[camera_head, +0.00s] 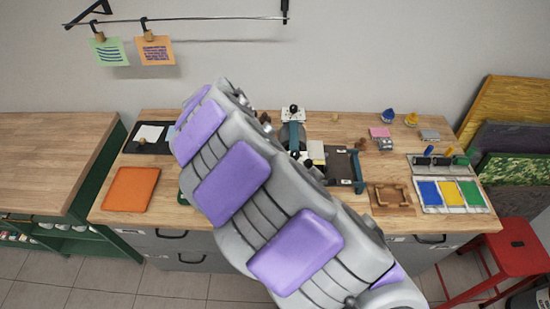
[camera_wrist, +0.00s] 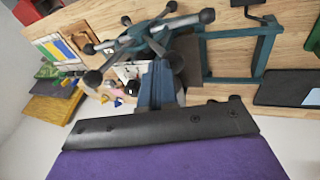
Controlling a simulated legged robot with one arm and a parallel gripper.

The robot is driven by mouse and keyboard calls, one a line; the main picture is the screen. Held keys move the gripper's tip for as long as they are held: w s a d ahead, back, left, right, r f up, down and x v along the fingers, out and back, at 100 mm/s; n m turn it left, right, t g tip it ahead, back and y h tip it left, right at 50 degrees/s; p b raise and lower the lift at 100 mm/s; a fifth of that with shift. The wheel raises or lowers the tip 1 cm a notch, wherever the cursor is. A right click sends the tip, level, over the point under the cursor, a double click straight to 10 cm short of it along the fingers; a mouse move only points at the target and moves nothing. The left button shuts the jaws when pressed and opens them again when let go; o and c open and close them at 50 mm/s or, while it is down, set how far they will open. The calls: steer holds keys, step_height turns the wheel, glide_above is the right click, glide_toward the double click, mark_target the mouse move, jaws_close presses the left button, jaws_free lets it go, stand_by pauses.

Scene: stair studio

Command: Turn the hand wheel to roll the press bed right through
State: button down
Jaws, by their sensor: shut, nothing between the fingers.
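The hand wheel (camera_wrist: 148,40) has several spokes ending in black balls and fills the upper middle of the wrist view. My gripper (camera_wrist: 158,68) shows there as shut, empty blue-grey fingers close to the wheel; I cannot tell whether they touch it. In the head view my arm hides the gripper and most of the wheel. The press (camera_head: 293,137) stands on the bench with teal parts. Its dark flat bed (camera_head: 341,166) shows to the right of my arm. In the wrist view a teal rail frame (camera_wrist: 264,52) of the press lies right of the wheel, with bare wood inside.
An orange board (camera_head: 131,189) and a dark tray (camera_head: 133,147) lie left on the bench. A wooden frame (camera_head: 391,197), a colour tray (camera_head: 448,208) and small ink items are to the right. A red stool (camera_head: 520,250) stands at the right. Notes hang from a wall rail.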

steer(key=shift+a+f, duration=0.6)
steer(key=shift+a, duration=0.35)
